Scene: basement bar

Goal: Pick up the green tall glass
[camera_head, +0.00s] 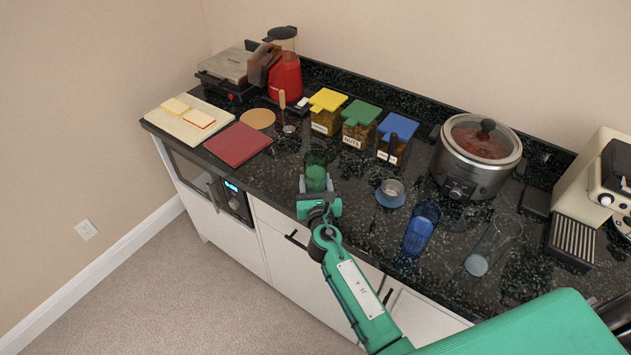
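The green tall glass (316,168) stands upright near the front edge of the black counter. My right gripper (317,184), on the teal arm coming in from the lower right, is at the lower part of the glass from the front. Its grey fingers are on the left and right sides of the glass. They look very close to it, but I cannot tell whether they touch or press on it. The glass appears to rest on the counter. My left gripper is not in view.
A metal cup on a blue saucer (390,196), a blue glass (421,229) and a clear glass (490,248) stand to the right. Lidded containers (360,126) and a slow cooker (475,158) are behind. A red board (238,144) lies left. The counter directly left of the glass is clear.

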